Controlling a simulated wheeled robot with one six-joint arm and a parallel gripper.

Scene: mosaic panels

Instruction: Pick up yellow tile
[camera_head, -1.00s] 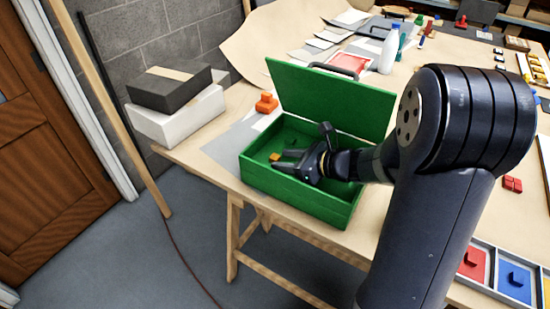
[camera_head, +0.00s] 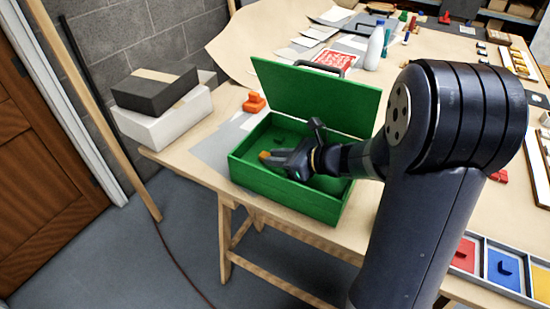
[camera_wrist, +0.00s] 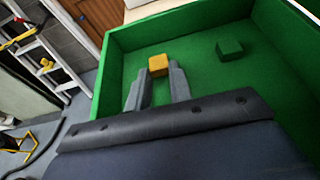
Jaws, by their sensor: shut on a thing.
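The yellow tile (camera_wrist: 158,63) is a small yellow-orange block between the tips of my gripper (camera_wrist: 157,76) in the wrist view. My gripper (camera_head: 277,159) is shut on the tile inside the green box (camera_head: 285,205). In the head view the tile (camera_head: 264,155) shows just beyond the fingertips. I cannot tell whether it touches the box floor. A small green block (camera_wrist: 229,49) lies on the box floor to the right of the tile in the wrist view.
The box's green lid (camera_head: 315,97) stands open at its back. An orange piece (camera_head: 254,102) sits on the table behind the box. A white box (camera_head: 165,122) with a dark box (camera_head: 155,87) on top stands left. A tray with red, blue and yellow sections (camera_head: 499,268) is at right.

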